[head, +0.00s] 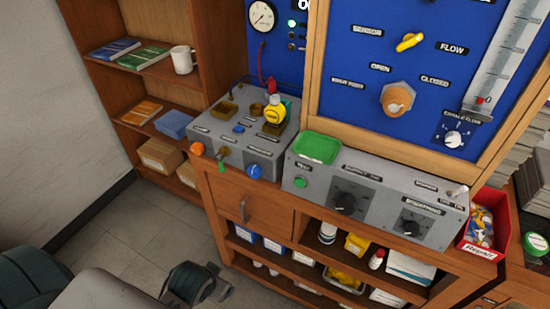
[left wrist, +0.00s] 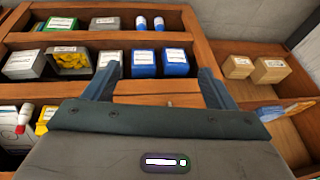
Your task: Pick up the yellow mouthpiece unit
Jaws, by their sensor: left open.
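The yellow mouthpiece unit (head: 275,113) stands on the grey test box (head: 228,142), toward its back right corner. It has a rounded yellow body with a red part on top and looks upright. A dark square socket or base shows just under it. My left gripper (head: 221,283) is low at the bottom left of the head view, in front of the cabinet and well apart from the unit. In the left wrist view it is open and empty (left wrist: 157,78), facing the cabinet's drawer front and shelves. The unit is not in the left wrist view. My right gripper is not in view.
A second grey control box (head: 378,190) with a green tray (head: 317,148) stands right of the test box. A red bin (head: 484,226) is at its right end. The blue panel (head: 400,75) rises behind. A wooden shelf (head: 150,75) with books and a white mug (head: 182,59) stands left.

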